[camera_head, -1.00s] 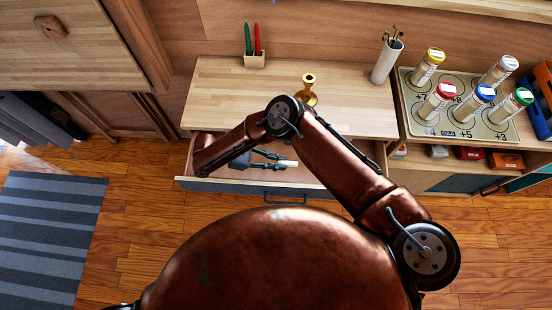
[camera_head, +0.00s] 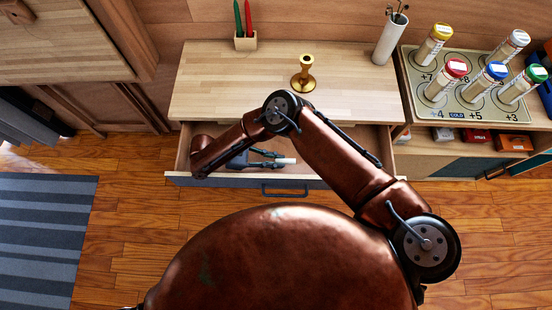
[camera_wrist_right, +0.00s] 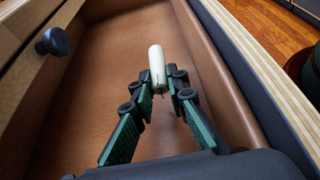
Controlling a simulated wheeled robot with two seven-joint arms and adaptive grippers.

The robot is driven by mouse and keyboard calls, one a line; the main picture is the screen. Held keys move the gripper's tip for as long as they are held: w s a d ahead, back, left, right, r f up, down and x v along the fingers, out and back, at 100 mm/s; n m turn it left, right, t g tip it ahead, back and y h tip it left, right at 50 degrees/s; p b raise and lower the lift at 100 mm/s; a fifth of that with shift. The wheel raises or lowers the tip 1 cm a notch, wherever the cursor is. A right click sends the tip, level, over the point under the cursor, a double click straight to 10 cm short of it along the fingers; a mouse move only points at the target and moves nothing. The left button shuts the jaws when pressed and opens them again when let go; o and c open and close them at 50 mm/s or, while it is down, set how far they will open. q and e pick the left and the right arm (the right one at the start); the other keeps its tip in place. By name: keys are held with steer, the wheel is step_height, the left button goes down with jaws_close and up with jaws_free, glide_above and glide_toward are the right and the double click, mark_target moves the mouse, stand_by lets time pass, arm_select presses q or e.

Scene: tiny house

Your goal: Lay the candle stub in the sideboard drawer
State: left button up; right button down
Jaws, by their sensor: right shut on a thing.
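The candle stub (camera_wrist_right: 156,66) is a short white cylinder with a dark wick. It also shows in the head view (camera_head: 285,161) as a small pale piece. My right gripper (camera_wrist_right: 158,88) is shut on the wick end of the stub. In the head view my right gripper (camera_head: 266,158) is within the outline of the sideboard drawer (camera_head: 240,183). The drawer is pulled open, and its brown floor (camera_wrist_right: 105,75) around the stub looks bare in the wrist view. I cannot tell whether the stub touches the floor. My left gripper is not in view.
A tray of capped jars (camera_head: 470,85) stands to the right. A striped rug (camera_head: 45,240) lies left.

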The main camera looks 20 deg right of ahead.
steer(key=c, duration=2.1)
jaws_free()
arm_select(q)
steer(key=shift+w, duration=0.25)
arm_select(e)
steer(key=shift+o, duration=1.4)
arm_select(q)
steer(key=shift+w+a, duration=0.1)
arm_select(e)
steer(key=v, duration=0.7)
steer(key=shift+w+a+r, duration=0.1)
steer(key=shift+a, duration=0.2)
